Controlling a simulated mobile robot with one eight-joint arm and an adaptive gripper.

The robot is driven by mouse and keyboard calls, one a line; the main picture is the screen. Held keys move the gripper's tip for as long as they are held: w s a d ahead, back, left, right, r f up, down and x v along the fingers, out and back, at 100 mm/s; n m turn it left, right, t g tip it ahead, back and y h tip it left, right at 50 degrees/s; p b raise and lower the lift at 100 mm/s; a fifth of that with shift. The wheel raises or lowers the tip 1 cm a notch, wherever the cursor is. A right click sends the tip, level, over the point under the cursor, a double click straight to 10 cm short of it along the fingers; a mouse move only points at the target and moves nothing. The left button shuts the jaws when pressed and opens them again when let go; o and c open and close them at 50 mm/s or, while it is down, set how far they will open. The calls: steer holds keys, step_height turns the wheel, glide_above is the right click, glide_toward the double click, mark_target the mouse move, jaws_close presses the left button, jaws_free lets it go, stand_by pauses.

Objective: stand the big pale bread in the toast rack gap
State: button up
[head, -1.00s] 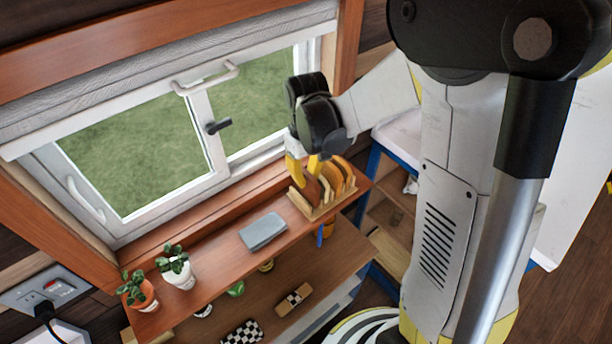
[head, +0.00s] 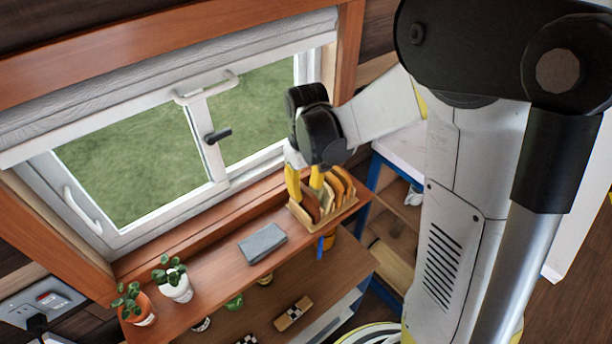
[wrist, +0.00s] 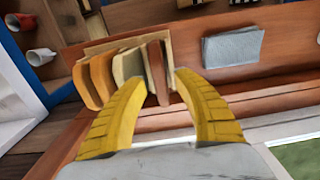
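The wooden toast rack (head: 304,217) stands on the upper wooden shelf under the window and holds several upright slices. In the wrist view a pale slice (wrist: 128,66) stands between a dark brown slice (wrist: 157,72) and golden-brown slices (wrist: 103,76). I cannot tell whether this pale slice is the big pale bread. My gripper (head: 305,182) is above the rack's left end, pointing down. Its yellow fingers (wrist: 164,82) are apart, with the dark brown slice showing between their tips. The left finger in the wrist view partly hides the pale slice. Contact is unclear.
A grey slab (head: 262,243) lies on the shelf (head: 215,270) left of the rack, with clear wood between. Two potted plants (head: 174,283) stand at the shelf's left end. The window (head: 205,130) is close behind. A lower shelf holds small items.

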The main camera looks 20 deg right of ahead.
step_height(320, 180, up, 11)
steer(key=s+f+m+t+b, duration=0.3)
steer(key=s+f+t+b, duration=0.4)
steer(key=s+f+b, duration=0.5)
steer(key=f+b, duration=0.1)
steer(key=b, duration=0.3)
steer(key=shift+s+f+m+b, duration=0.2)
steer(key=shift+s+m+b, duration=0.1)
steer(key=shift+s, duration=0.05)
stand_by(0.6)
